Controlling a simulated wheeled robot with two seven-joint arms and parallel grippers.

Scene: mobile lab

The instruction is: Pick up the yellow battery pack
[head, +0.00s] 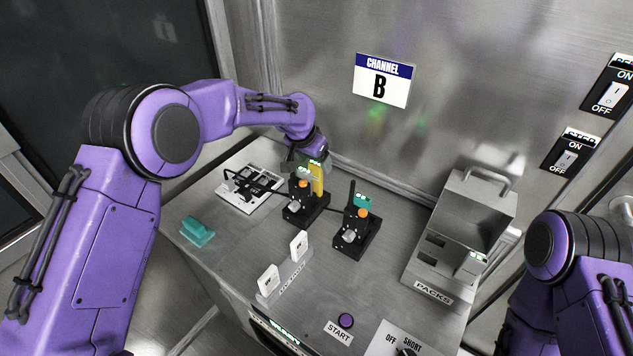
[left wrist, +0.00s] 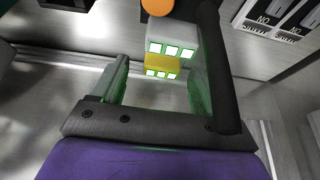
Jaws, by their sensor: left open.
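The yellow battery pack (head: 318,181) stands upright at the back black tester stand (head: 306,213), partly hidden by my left gripper above it. In the left wrist view, the yellow pack (left wrist: 162,62) shows between the two fingers, with lit green-white windows, beside a grey block with similar windows (left wrist: 171,40). My left gripper (head: 311,166) is open, close to the pack's top; it also shows in the left wrist view (left wrist: 155,90). I cannot tell whether the fingers touch the pack. My right gripper is out of view.
A metal PACKS rack (head: 440,270) stands further right. A teal block (head: 197,231) lies at the left edge, near a white board (head: 250,188). A steel wall rises behind.

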